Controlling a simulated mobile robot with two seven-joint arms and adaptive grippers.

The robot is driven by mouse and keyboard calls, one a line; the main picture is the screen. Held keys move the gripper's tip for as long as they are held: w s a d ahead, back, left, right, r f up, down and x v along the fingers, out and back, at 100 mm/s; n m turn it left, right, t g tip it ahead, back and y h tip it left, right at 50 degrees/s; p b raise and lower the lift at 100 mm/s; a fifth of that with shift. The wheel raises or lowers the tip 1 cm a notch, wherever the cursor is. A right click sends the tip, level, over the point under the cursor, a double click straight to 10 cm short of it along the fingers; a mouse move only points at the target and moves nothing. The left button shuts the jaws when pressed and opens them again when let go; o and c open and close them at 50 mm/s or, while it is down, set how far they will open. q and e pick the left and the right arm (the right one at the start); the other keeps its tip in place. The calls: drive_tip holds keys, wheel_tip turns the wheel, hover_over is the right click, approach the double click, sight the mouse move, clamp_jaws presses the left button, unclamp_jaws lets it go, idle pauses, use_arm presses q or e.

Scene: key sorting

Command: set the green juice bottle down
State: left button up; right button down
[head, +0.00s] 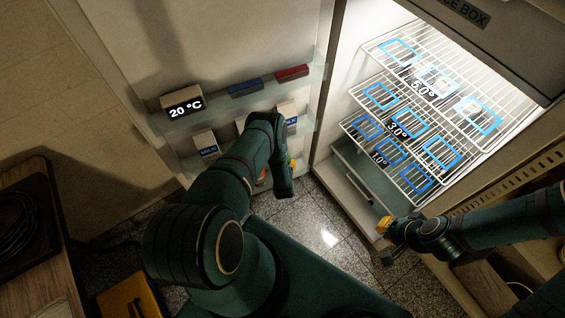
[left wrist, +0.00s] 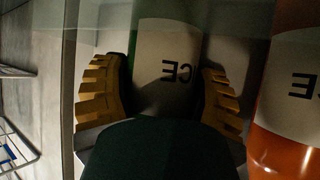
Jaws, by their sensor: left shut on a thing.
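The green juice bottle (left wrist: 165,45) has a pale label with the letters CE showing upside down, and green shows at its edge in the left wrist view. My left gripper (left wrist: 166,70) is shut on it, with a yellow ribbed finger on each side of the bottle. The bottle's base is hidden, so I cannot tell what it rests on. In the head view my left arm covers most of the gripper and bottle, close to the fridge door's lower shelves. My right gripper (head: 386,241) is near the fridge's lower front corner; its opening is unclear.
An orange juice bottle (left wrist: 288,150) stands close beside the gripper. The open door carries milk cartons (head: 206,144), a blue box (head: 246,87), a red box (head: 292,73) and a 20 °C display (head: 184,106). Wire racks (head: 372,64) with blue-outlined squares look empty.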

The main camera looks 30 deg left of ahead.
use_arm(q)
drive_tip(key=o, duration=1.1)
drive_tip(key=shift+f, duration=0.15)
